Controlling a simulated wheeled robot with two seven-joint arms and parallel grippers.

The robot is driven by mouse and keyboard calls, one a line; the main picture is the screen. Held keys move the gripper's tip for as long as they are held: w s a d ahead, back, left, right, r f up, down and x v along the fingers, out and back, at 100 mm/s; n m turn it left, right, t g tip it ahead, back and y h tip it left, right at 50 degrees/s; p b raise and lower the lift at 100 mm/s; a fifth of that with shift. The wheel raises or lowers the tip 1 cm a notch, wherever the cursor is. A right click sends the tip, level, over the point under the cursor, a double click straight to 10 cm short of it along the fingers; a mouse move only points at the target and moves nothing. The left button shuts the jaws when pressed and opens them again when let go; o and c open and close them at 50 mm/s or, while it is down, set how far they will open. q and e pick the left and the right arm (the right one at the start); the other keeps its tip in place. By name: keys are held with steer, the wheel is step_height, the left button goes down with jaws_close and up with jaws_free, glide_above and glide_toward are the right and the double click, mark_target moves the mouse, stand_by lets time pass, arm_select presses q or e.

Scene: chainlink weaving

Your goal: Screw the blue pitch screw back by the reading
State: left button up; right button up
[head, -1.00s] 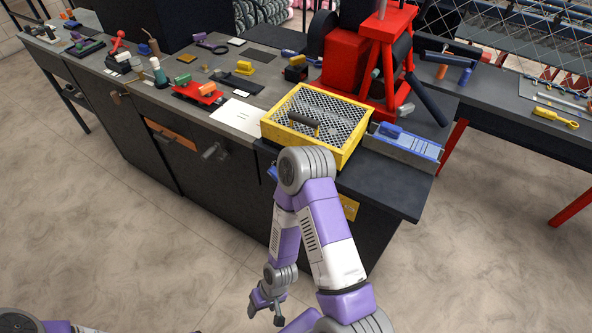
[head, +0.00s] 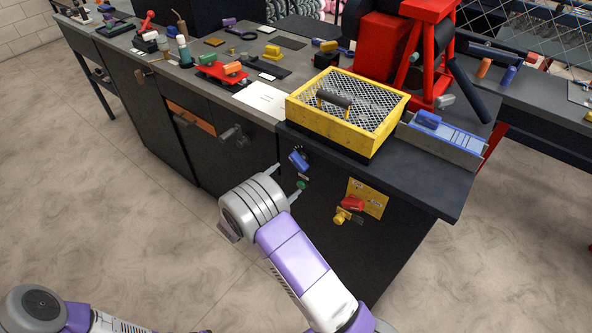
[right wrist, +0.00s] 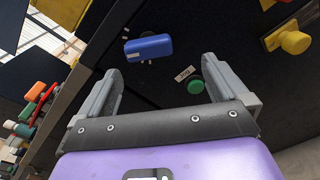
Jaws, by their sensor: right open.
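A blue knob (head: 299,161) sits on the dark front of the cabinet, below the yellow mesh guard. It is also in the right wrist view (right wrist: 148,48), between and beyond the fingertips. I cannot tell for sure that it is the pitch screw. A small white tag (right wrist: 184,73) with print lies beside the green button (right wrist: 194,86); its print is too small to read surely. My right gripper (head: 286,180) is open and empty, facing the cabinet front, with the blue knob just above it. The fingers also show in the right wrist view (right wrist: 163,70). My left gripper is hidden.
A yellow mesh guard (head: 294,107) stands on the bench above. A red switch (head: 352,203) on a yellow plate and a yellow knob (head: 340,217) are to the right. A blue slide (head: 445,131) lies at the bench's right. The floor at left is clear.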

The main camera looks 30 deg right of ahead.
mark_target(296, 164)
steer(key=shift+t, duration=0.3)
steer(key=x, duration=0.2)
steer(key=r+x, duration=0.1)
steer(key=x, duration=0.2)
steer(key=b+x, duration=0.1)
steer(key=x, duration=0.1)
steer(key=shift+w+d+r, duration=0.15)
steer(key=shift+w+r, duration=0.1)
steer(key=shift+w, duration=0.2)
steer(key=c, duration=0.9)
